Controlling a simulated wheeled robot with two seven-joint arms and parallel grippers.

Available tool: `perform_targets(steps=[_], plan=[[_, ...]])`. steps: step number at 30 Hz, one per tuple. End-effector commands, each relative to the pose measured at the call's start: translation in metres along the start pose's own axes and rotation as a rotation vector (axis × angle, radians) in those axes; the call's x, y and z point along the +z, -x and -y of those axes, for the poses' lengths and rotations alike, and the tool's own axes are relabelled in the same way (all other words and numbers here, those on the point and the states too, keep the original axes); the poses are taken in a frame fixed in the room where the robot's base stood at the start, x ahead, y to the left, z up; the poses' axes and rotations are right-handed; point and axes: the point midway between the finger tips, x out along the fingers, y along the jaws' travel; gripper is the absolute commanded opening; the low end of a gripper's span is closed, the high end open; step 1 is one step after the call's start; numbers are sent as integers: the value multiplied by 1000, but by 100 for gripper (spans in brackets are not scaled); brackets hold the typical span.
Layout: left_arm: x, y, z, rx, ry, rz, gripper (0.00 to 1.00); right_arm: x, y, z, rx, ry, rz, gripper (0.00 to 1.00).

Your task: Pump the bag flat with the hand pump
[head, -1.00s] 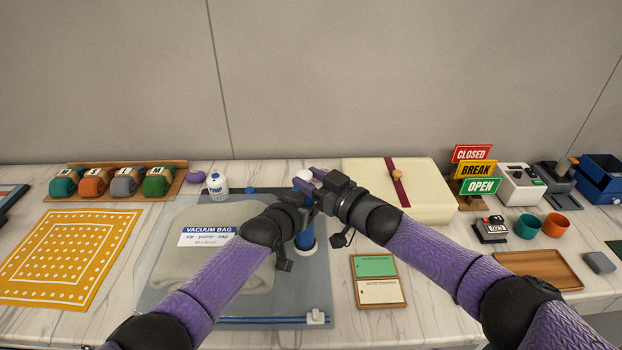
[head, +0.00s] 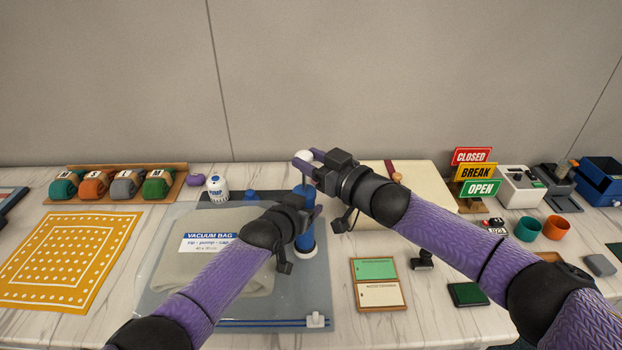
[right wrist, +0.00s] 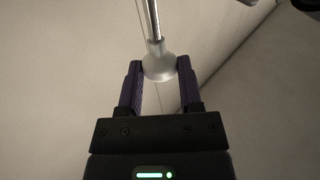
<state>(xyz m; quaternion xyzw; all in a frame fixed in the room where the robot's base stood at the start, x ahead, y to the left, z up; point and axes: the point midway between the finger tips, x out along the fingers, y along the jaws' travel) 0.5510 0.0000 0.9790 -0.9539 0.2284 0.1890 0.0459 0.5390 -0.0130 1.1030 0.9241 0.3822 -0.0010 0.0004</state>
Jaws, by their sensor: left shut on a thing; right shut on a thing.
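The clear vacuum bag (head: 160,285) lies on the table with a folded pale item (head: 185,268) inside and a label on top. Its blue zip runs along the front edge, with a white slider (head: 316,319) at the right end. The blue hand pump (head: 304,240) stands upright on the bag's right part. My left gripper (head: 312,212) is shut on the pump body. My right gripper (head: 312,163) is shut on the white pump knob (head: 303,157), above the left one. In the right wrist view the knob (right wrist: 159,66) sits between the fingers, with the metal rod beyond it.
A white pump-labelled container (head: 217,188) and a purple item (head: 195,180) stand behind the bag. A cream box (head: 430,200) is behind my right arm. A two-panel green and white board (head: 378,284) lies right of the bag, a yellow cloth (head: 65,258) left.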

Motion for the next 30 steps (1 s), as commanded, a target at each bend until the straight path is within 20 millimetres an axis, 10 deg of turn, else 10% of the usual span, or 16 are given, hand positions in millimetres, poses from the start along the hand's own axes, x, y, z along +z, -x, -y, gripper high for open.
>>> perform_targets(steps=[6,16,17,19,30], plan=[[2,0,0,-1,3,4,0,-38,0,-1,2,3,-5,0],[3,0,1,-2,3,8,0,-42,0,0,-1,0,-7,0],[3,0,1,-2,3,8,0,-42,0,0,-1,0,-7,48],[3,0,1,-2,3,8,0,-42,0,0,-1,0,-7,63],[3,0,0,-1,2,7,0,-40,17,0,0,-2,-3,63]])
